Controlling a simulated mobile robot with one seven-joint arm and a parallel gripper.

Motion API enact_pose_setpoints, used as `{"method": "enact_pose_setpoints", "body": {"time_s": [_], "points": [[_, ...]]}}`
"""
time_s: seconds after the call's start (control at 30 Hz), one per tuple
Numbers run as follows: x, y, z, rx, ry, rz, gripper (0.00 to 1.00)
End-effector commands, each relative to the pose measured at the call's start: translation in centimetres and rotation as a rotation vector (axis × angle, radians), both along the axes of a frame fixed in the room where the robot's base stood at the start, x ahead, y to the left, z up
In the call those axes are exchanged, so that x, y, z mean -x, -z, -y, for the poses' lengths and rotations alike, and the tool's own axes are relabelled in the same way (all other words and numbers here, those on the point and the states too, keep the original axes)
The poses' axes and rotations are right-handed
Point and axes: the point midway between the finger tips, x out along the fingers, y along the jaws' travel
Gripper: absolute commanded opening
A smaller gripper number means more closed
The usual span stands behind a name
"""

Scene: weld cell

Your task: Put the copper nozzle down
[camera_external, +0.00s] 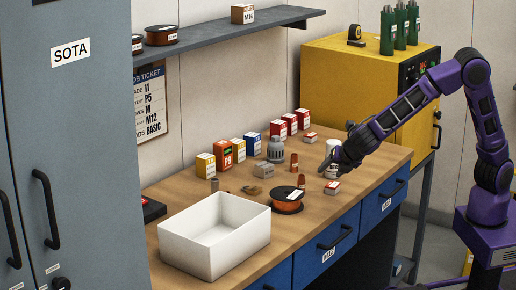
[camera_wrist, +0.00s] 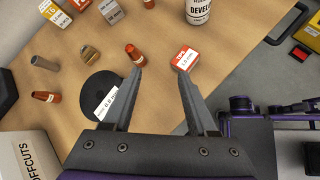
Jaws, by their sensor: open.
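Several copper-coloured nozzles are on the bench; I cannot tell which one the task means. One copper nozzle (camera_wrist: 133,52) is just beyond my left fingertip in the wrist view, and it stands behind the spool in the external view (camera_external: 301,182). Another copper nozzle (camera_wrist: 47,96) lies left of the spool in the wrist view. A third (camera_wrist: 149,4) is cut by the top edge and stands farther back in the external view (camera_external: 294,162). My gripper (camera_wrist: 160,72) is open with nothing between its fingers. In the external view, my gripper (camera_external: 336,169) is over the bench's right part.
A dark spool (camera_wrist: 88,88) lies by the left finger, and a small red-and-white box (camera_wrist: 184,59) by the right fingertip. A white bin (camera_external: 204,250) marked OFFCUTS stands at the front left. A white DEVELOPER bottle (camera_wrist: 198,12) and several cartons (camera_external: 238,150) stand farther back.

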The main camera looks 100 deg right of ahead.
Motion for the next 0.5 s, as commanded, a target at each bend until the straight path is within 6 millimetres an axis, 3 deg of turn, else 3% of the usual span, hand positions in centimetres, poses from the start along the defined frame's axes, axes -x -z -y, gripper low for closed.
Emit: {"method": "enact_pose_setpoints", "body": {"time_s": [0.1,0.3,0.5], "points": [[-1.0,-0.7,-1.6,0.166,-0.203,-0.126,0.58],[-1.9,-2.0,-2.7,0.320,-0.363,-0.235,0.58],[-2.8,-0.9,-0.8,0.339,-0.375,-0.249,0.58]]}}
